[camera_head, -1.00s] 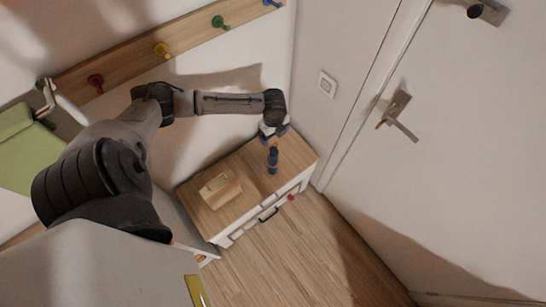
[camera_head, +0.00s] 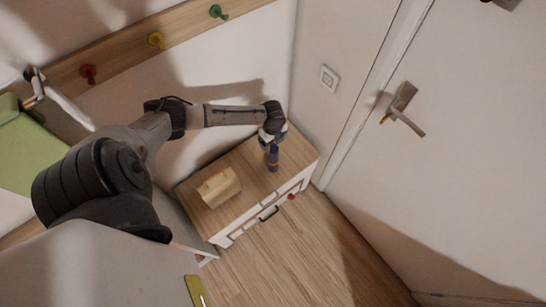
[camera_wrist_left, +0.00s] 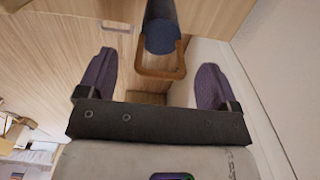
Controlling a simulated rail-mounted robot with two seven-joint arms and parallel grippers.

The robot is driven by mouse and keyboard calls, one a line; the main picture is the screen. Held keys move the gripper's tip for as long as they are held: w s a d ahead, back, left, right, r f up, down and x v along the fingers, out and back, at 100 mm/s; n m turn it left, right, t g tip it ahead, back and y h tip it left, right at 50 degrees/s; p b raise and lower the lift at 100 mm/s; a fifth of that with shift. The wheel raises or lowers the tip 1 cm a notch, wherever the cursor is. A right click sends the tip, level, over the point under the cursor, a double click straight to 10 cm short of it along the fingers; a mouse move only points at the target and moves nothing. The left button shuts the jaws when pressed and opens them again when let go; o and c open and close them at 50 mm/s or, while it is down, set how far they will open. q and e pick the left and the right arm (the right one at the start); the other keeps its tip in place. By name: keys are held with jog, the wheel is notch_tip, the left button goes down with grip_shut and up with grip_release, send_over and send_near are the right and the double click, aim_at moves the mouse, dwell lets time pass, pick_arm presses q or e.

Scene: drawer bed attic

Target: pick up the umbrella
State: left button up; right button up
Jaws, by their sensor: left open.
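The umbrella (camera_head: 272,163) is a short dark blue cylinder standing on the wooden top of a small cabinet, near its back right. In the left wrist view the umbrella (camera_wrist_left: 160,30) shows a dark blue body and a square wooden loop handle. My left gripper (camera_head: 271,143) is just above and behind it, partly hiding its upper end. In the wrist view the dark purple fingers of my left gripper (camera_wrist_left: 155,72) are spread wide, with the wooden handle between them. My right gripper is not in view.
The cabinet (camera_head: 237,213) has drawers with a dark handle and a red knob. A light wooden box (camera_head: 222,187) stands on its top, left of the umbrella. A white door (camera_head: 450,150) is at the right. Wooden floor (camera_head: 300,260) is clear in front.

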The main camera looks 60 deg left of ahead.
aim_at(273, 148)
pick_arm(q)
jog(key=shift+f+b, duration=0.3)
jog(key=shift+f, duration=1.45)
jog(key=c, duration=1.4)
jog(key=shift+r, duration=0.15)
